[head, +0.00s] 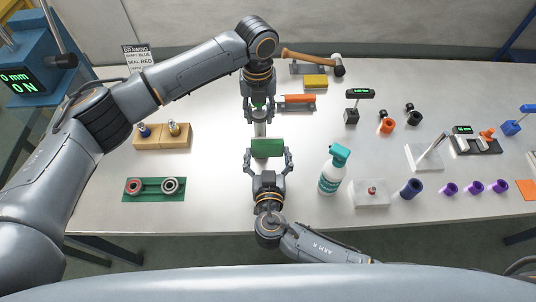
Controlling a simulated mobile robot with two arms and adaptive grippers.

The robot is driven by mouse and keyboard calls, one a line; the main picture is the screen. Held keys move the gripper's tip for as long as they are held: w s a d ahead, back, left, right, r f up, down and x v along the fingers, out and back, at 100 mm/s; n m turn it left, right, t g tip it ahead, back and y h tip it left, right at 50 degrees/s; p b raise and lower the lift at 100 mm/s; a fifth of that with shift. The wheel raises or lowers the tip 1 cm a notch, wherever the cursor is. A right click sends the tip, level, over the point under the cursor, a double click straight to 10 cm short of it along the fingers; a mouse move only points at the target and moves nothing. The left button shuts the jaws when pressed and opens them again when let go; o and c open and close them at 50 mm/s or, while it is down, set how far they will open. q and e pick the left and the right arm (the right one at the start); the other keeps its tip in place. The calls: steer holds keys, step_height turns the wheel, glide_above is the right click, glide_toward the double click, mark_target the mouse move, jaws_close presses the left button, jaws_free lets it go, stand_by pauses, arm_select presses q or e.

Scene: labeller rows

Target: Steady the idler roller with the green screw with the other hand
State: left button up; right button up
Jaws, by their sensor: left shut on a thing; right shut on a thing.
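My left gripper (260,118) points down the picture over the middle of the table. It is shut on a pale grey upright cylinder (260,130), which looks like the idler roller. A bit of green shows between its finger bases; I cannot tell whether this is the green screw. My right gripper (267,153) comes up from below and faces the left one. It is shut on a green block (267,147), with a finger on each side. The block is just below the cylinder in the picture; I cannot tell whether they touch.
A spray bottle (332,170) stands right of my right gripper. A hammer (312,60), a yellow block (315,82) and an orange-handled tool (297,99) lie behind. A wooden block (161,142) and a green tray with rings (154,196) are at left. The front-left middle is clear.

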mark_target(253, 146)
steer(key=shift+a, duration=1.95)
steer(key=shift+r, duration=1.05)
steer(key=shift+d, duration=2.1)
steer(key=s, duration=0.7)
steer(key=shift+a, duration=0.1)
steer(key=shift+w, duration=0.35)
steer(key=shift+w, duration=0.1)
